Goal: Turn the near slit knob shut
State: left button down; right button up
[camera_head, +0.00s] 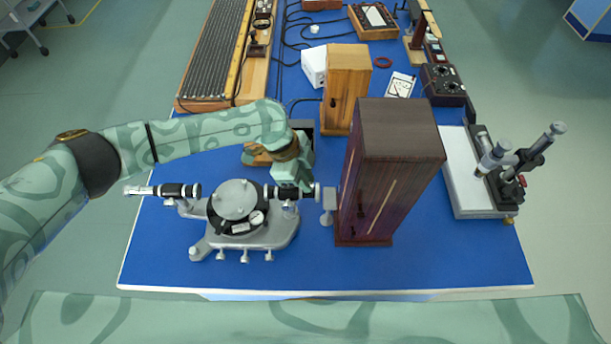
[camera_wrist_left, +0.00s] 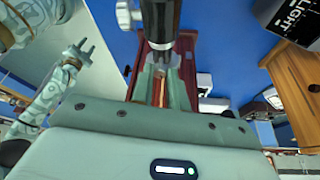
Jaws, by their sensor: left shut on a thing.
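The spectrometer (camera_head: 237,205) stands on the blue bench with its round table in the middle and a black and silver tube on each side. My left gripper (camera_head: 303,190) is at the outer end of the right-hand tube, where the near slit knob sits. In the left wrist view the black tube (camera_wrist_left: 160,20) comes down from the top, and its silver end lies between the fingers of my left gripper (camera_wrist_left: 163,78). The gripper is shut on the slit knob, which the fingers mostly hide. My right gripper (camera_wrist_left: 80,55) shows only in the left wrist view, with its fingers apart and empty.
A tall dark wooden box (camera_head: 392,175) stands close right of the tube end, with a small grey lamp-like part (camera_head: 328,205) between. A lighter wooden box (camera_head: 347,85) is behind. A microscope-like instrument (camera_head: 505,165) is at the right. The front bench strip is clear.

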pick_arm(q)
jog(key=shift+s+r+n+p, duration=0.1)
jog(key=shift+r+n+p, duration=0.1)
jog(key=shift+n+p, duration=0.35)
jog(key=n+t+p, duration=0.1)
jog(key=n+p, duration=0.1)
jog(key=p, duration=0.2)
jog(key=n+t+p, duration=0.1)
jog(key=n+p, duration=0.2)
jog(key=p, duration=0.1)
jog(key=n+t+p, duration=0.1)
jog(key=n+p, duration=0.2)
jog(key=p, duration=0.1)
jog(key=shift+s+d+r, duration=0.1)
jog(key=shift+s+d, duration=0.05)
jog(key=shift+s, duration=0.2)
jog(key=shift+f+n+t+y+p, duration=0.2)
jog(key=shift+n+t+y+p, duration=0.35)
jog(key=shift+n+p, duration=0.9)
jog(key=c, duration=1.4)
grip_release()
jog(key=shift+f, duration=0.1)
jog(key=shift+o, duration=0.2)
jog(key=shift+s, duration=0.1)
jog(key=p+v, duration=0.2)
jog(key=v, duration=1.4)
jog(key=shift+p, duration=0.4)
